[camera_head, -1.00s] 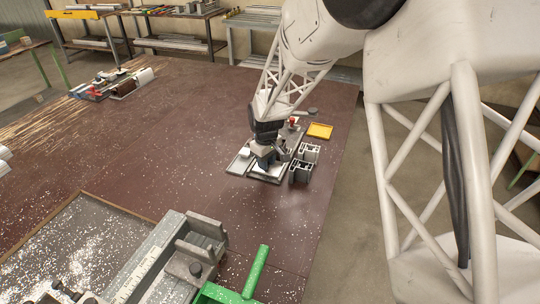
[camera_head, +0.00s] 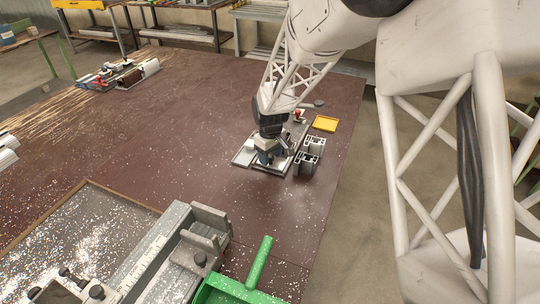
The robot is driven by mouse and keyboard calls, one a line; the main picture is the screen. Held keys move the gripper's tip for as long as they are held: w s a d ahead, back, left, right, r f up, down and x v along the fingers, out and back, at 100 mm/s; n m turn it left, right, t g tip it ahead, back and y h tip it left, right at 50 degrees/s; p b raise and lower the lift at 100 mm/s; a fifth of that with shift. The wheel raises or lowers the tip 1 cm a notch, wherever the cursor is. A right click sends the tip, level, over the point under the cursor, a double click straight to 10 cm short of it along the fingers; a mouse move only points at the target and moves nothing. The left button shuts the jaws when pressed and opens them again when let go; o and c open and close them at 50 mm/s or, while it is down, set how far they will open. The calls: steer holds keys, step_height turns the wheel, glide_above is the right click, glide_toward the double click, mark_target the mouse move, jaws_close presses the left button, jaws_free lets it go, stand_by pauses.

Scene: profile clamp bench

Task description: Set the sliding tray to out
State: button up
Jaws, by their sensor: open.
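A small clamp fixture stands on the brown bench, with a flat grey plate (camera_head: 244,153) at its left side. This plate may be the sliding tray, but I cannot tell for sure at this size. My gripper (camera_head: 265,160) is open and low over the fixture, just right of this plate. The gripper hides the middle of the fixture, and I cannot tell whether its fingers touch anything. A red knob (camera_head: 299,114) shows behind the gripper to the right.
Grey profile pieces (camera_head: 310,155) stand right of my gripper. A yellow tray (camera_head: 325,124) lies behind them near the bench's right edge. The bench (camera_head: 170,130) left of the fixture is clear.

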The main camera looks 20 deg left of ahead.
steer(key=shift+r, duration=3.85)
steer(key=shift+d+r, duration=0.25)
steer(key=shift+d, duration=0.1)
steer(key=s+d+r+m, duration=0.25)
steer(key=d+r, duration=0.25)
steer(key=d, duration=0.4)
steer(key=s+d+r+m+t, duration=0.15)
steer(key=s+d+r, duration=0.25)
steer(key=d, duration=0.6)
steer(key=s+d+r+m, duration=0.3)
steer(key=d+r, duration=0.2)
steer(key=d, duration=0.4)
steer(key=s+d+r+m+t, duration=0.1)
steer(key=s+d+m, duration=0.5)
steer(key=s+d, duration=1.2)
steer(key=shift+s+r+m, duration=0.15)
steer(key=shift+s+m, duration=0.25)
steer(key=shift+s, duration=1.6)
